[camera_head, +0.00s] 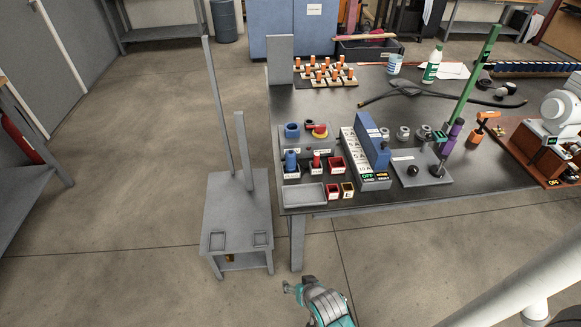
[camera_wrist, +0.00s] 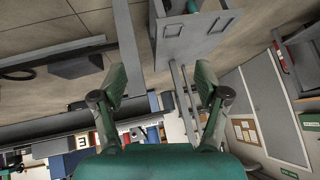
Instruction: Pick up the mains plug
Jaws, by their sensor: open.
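I cannot tell for certain which piece is the mains plug. In the head view, a blue plug-like piece (camera_head: 291,162) and a smaller red one (camera_head: 316,161) stand at the table's near left corner. A teal and grey part of my arm is low in the head view, apart from the table.
A grey stand (camera_head: 237,215) with two upright posts is left of the dark table (camera_head: 440,200). The stand also shows in the wrist view (camera_wrist: 190,42).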

